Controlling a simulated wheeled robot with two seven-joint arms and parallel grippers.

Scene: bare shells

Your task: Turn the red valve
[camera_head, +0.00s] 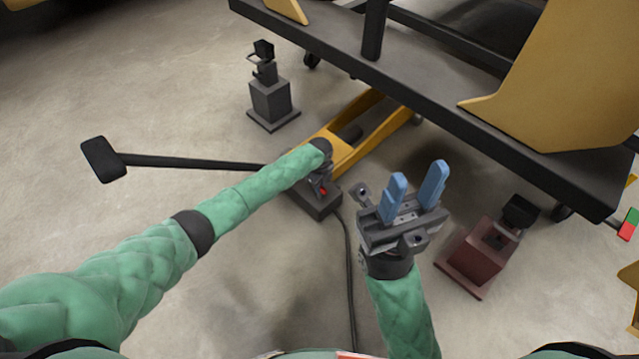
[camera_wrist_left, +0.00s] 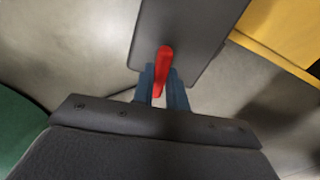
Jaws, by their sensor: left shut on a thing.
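The red valve (camera_head: 323,191) is a small red handle on a dark grey box (camera_head: 318,207) on the floor, mostly hidden behind my left wrist in the head view. In the left wrist view the red valve (camera_wrist_left: 163,68) stands out as a narrow red lever in front of a dark panel (camera_wrist_left: 190,35). My left gripper (camera_wrist_left: 162,88) has its blue fingers on both sides of the lever and is shut on it. My right gripper (camera_head: 418,190) has two blue fingers spread apart, empty, to the right of the box.
A yellow jack frame (camera_head: 345,150) with a long black handle (camera_head: 190,162) lies by the box. A grey pedestal (camera_head: 271,103) and a dark red one (camera_head: 478,252) stand on either side. A black cart edge (camera_head: 430,105) spans the back. A cable (camera_head: 349,270) runs along the floor.

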